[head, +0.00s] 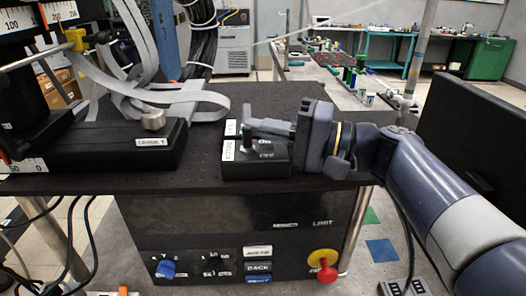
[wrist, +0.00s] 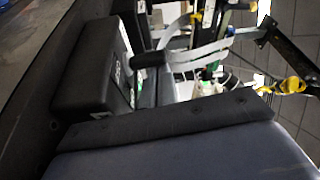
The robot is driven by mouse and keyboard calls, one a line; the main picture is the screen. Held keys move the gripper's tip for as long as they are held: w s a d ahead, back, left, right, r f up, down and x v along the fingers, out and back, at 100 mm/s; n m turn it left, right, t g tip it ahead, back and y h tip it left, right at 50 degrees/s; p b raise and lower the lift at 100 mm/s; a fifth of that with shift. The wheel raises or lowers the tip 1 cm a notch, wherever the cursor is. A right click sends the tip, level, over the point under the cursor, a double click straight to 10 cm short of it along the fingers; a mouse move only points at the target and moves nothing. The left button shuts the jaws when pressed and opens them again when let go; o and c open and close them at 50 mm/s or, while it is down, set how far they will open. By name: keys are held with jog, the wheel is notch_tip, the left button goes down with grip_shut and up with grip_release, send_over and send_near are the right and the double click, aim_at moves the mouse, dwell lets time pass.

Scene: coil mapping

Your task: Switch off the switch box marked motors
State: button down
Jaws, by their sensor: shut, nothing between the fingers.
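The black switch box (head: 265,165) sits near the front edge of the dark perforated tabletop in the head view. A white label on its left side (head: 228,150) seems to read MOTORS, and ON and OFF are printed on its top. My gripper (head: 248,128) reaches in from the right, low over the box, with its fingers shut and empty. It hides much of the box top, and I cannot tell the switch position or whether the fingers touch it. The wrist view shows a black box (wrist: 85,75) with white lettering, close beyond my gripper.
A second white label (head: 231,127) stands just behind. A black block marked CARRIAGE Y or similar (head: 120,150) lies left, with grey ribbon cables (head: 190,98) looping over it. Below the tabletop is a control panel (head: 200,225) with a blue knob and a red button (head: 326,274).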

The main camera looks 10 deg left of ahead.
jog(key=shift+s+f+n+b, duration=0.15)
jog(key=shift+n+b, duration=0.15)
jog(key=shift+b, duration=0.35)
jog(key=shift+r, duration=0.25)
jog(key=shift+s+d+f, duration=0.15)
jog(key=shift+d, duration=1.65)
jog(key=shift+s+d+f, duration=0.15)
jog(key=shift+s+d, duration=0.05)
jog(key=shift+d, duration=1.6)
jog(key=shift+s+d+f, duration=0.15)
jog(key=shift+d, duration=1.65)
jog(key=shift+a, duration=0.1)
